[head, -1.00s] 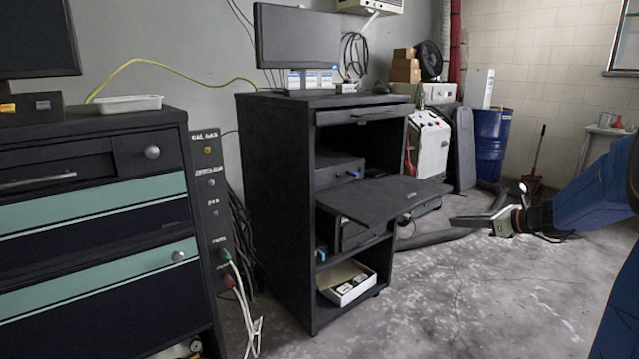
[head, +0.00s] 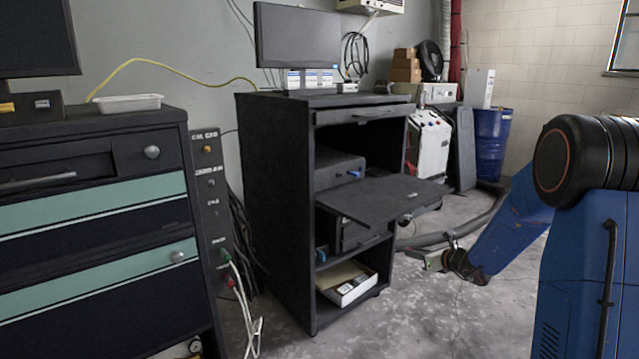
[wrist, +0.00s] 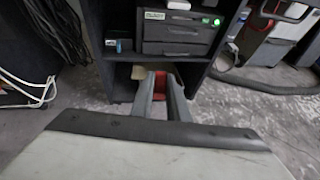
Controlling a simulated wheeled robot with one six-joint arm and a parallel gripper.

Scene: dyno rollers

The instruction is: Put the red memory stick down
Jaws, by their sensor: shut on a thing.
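The red memory stick (wrist: 160,83) shows as a red piece between my fingertips in the wrist view. My gripper (wrist: 160,88) is shut on it and holds it in the air in front of the black cabinet (wrist: 120,75). In the head view my gripper (head: 433,262) is right of the cabinet (head: 275,200), below the level of its pull-out shelf (head: 385,200). I cannot make out the stick in the head view.
An open box (head: 348,282) with small items sits on the cabinet's bottom shelf. A drawer unit (head: 90,230) stands at left.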

